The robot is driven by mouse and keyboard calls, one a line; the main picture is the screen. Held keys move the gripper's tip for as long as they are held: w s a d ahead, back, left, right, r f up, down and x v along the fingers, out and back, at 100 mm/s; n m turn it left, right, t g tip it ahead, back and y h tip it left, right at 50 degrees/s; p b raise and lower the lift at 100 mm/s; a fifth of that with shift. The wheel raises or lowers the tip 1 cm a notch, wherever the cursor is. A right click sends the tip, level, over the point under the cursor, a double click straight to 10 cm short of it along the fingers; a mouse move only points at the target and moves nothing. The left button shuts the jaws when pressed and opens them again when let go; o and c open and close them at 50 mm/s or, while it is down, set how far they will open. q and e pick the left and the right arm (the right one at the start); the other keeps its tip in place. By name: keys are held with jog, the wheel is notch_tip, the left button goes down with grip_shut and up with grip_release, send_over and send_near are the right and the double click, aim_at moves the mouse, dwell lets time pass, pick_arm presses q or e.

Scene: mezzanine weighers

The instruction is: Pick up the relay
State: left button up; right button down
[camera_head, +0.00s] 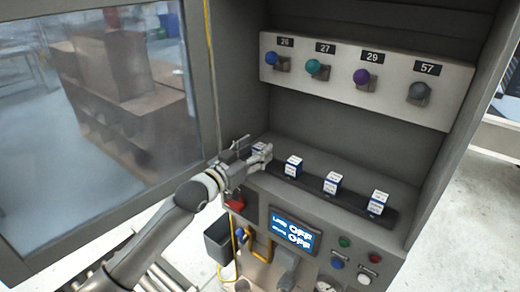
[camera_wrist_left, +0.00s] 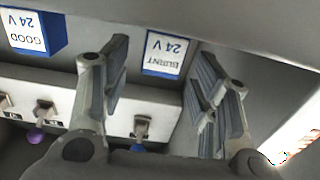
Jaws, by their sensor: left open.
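Several small white-and-blue relays stand in a row on a dark strip inside the cabinet. The leftmost relay (camera_head: 259,148) is partly hidden by my left gripper (camera_head: 254,152). The others stand to the right: a second relay (camera_head: 293,167), a third (camera_head: 332,183) and a fourth (camera_head: 378,203). In the left wrist view, a relay labelled "BURNT 24 V" (camera_wrist_left: 164,54) shows between the spread fingers of my left gripper (camera_wrist_left: 160,62), with room on each side. A relay labelled "GOOD 24 V" (camera_wrist_left: 33,33) is outside the fingers at the left. My right gripper is not in view.
A panel (camera_head: 430,98) with coloured knobs numbered 26, 27, 29 and 57 hangs above the relays. A display (camera_head: 294,233) reading "OFF" and buttons are on the front below. An open glazed door (camera_head: 100,110) is at left; a dark bin (camera_head: 219,241) hangs below.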

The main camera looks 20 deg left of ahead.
pick_arm(q)
jog(key=shift+p+x, duration=0.3)
jog(key=shift+x, duration=1.05)
jog(key=shift+s, duration=0.1)
jog(key=shift+c, duration=1)
jog(key=c, duration=0.9)
